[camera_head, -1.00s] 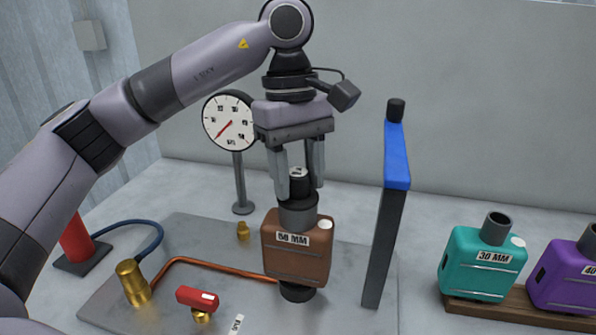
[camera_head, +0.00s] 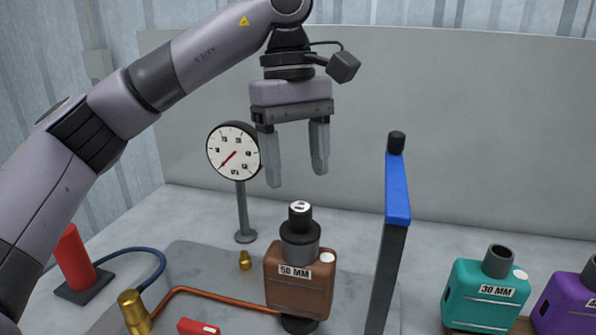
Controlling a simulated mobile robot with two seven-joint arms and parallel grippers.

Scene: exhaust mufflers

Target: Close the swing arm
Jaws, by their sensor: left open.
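The swing arm is a blue bar (camera_head: 397,190) on top of a dark upright post (camera_head: 388,275), with a black knob (camera_head: 396,142) at its far end. It stands to the right of the brown 50 MM muffler (camera_head: 300,285), apart from it. A black plug with a white top (camera_head: 300,215) sits in the muffler's neck. My left gripper (camera_head: 297,178) is open and empty, above the plug and left of the blue bar, with a gap below its fingertips. My right gripper is not in view.
A round dial gauge (camera_head: 234,151) stands behind and left of the muffler. A copper pipe (camera_head: 220,302), brass fitting (camera_head: 133,310) and red valve handle (camera_head: 198,327) lie at the front. Teal (camera_head: 487,292) and purple (camera_head: 570,303) mufflers stand at right.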

